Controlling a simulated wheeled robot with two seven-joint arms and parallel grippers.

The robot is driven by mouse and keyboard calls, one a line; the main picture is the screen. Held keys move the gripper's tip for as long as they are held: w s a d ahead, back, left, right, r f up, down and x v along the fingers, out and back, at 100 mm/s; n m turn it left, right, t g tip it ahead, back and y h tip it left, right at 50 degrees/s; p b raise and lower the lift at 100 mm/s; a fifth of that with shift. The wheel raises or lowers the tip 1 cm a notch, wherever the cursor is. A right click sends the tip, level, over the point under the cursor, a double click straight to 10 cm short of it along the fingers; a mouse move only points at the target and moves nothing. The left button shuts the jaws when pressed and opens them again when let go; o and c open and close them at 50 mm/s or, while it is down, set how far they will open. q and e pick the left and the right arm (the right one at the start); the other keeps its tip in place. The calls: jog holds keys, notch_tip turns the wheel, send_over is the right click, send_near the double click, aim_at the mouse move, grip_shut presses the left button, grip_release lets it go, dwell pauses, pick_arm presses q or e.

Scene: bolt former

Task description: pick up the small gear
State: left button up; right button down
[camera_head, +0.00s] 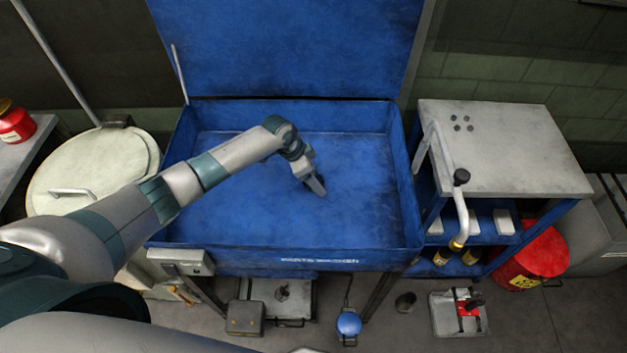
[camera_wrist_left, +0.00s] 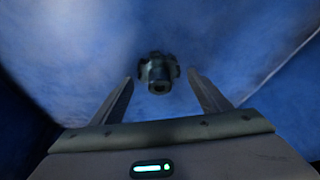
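The small gear (camera_wrist_left: 158,72) shows in the left wrist view as a dark toothed part with a round hub and a hole in its end. It lies in the blue basin, ahead of my left gripper (camera_wrist_left: 160,92) and roughly centred between its two fingers. The fingers are apart and do not appear to touch the gear. In the head view my left gripper (camera_head: 316,187) reaches down inside the basin, and the gear cannot be made out there. My right gripper is in neither view.
The blue basin (camera_head: 405,190) has raised walls around the arm and an upright blue lid (camera_head: 285,45) behind. A grey-topped cart (camera_head: 500,150) stands right of it. A round pale drum (camera_head: 95,170) stands left. The basin floor looks otherwise bare.

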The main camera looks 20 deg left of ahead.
pick_arm(q)
jog(key=c, duration=1.3)
jog(key=shift+r, duration=0.2)
jog(key=shift+w+r+b, duration=0.1)
jog(key=shift+r+b, duration=0.3)
jog(key=shift+r, duration=0.15)
notch_tip(320, 180, up, 2)
jog(key=shift+r+b, duration=0.1)
jog(key=shift+b, duration=0.4)
jog(key=s+d+r+b, duration=0.1)
jog(key=s+d+r, duration=0.1)
jog(key=d, duration=0.1)
jog(key=s+d+r, duration=0.3)
jog(key=s+d+r+b, duration=0.1)
jog(key=s+d+r, duration=0.1)
jog(key=d, duration=0.1)
jog(key=shift+s+d+r+b, duration=0.1)
jog(key=shift+s+r+b, duration=0.1)
jog(key=shift+b, duration=0.15)
